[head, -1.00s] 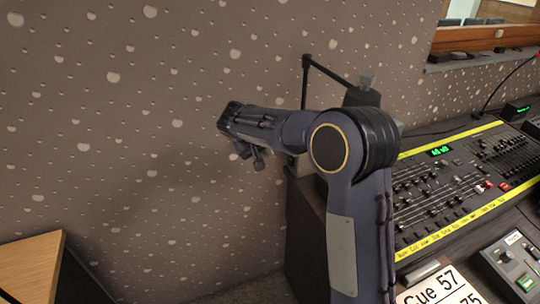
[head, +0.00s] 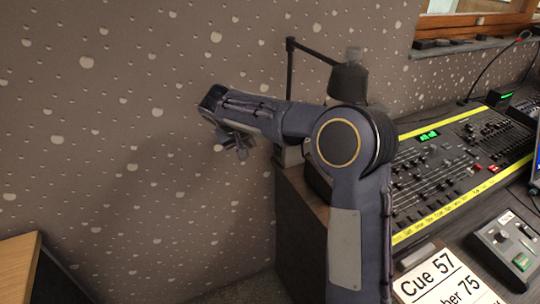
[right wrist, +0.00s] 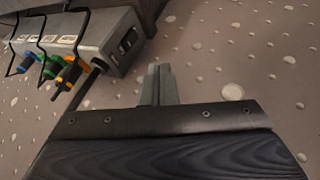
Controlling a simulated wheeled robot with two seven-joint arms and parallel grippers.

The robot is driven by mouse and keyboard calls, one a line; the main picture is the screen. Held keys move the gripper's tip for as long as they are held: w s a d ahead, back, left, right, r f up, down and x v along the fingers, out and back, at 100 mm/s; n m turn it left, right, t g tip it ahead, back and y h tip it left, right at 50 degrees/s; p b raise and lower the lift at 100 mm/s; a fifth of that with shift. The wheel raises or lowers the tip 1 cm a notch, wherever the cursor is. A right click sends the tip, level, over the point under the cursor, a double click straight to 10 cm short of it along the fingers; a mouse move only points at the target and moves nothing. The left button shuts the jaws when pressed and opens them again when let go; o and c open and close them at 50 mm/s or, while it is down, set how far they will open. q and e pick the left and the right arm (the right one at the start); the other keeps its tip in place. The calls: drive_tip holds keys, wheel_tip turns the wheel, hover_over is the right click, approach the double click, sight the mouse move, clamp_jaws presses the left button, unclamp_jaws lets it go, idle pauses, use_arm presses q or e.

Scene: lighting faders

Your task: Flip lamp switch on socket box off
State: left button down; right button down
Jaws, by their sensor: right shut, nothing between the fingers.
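The socket box (right wrist: 85,40) is a grey box at the upper left of the right wrist view, with blue, green and orange plugs and black cables along one side. A dark rocker switch (right wrist: 127,40) sits on its near end face. My right gripper (right wrist: 158,72) is shut and empty, to the right of the box's end and apart from it. In the head view my right gripper (head: 238,147) hangs in front of the wall, left of the desk. The black lamp (head: 347,82) stands behind my right arm. The box is not clearly visible there. My left gripper is out of view.
A lighting console (head: 450,175) with faders and yellow tape stands on the desk to the right. A cue sheet (head: 438,280) and a small switch panel (head: 510,245) lie nearer. A wooden surface (head: 18,265) is at lower left. The wall (head: 130,130) is behind my gripper.

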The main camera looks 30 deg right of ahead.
sight(278, 151)
drive_tip(key=shift+w+d+f, duration=0.5)
drive_tip(key=shift+d+f, duration=0.95)
drive_tip(key=shift+w+d+f, duration=0.5)
drive_tip(key=shift+d+f, duration=0.95)
drive_tip(key=shift+w+d+f, duration=0.5)
drive_tip(key=shift+d+f, duration=0.95)
drive_tip(key=shift+b, duration=0.35)
drive_tip(key=shift+d+f+h+b, duration=0.1)
drive_tip(key=shift+d+h+b, duration=0.15)
drive_tip(key=shift+b, duration=0.2)
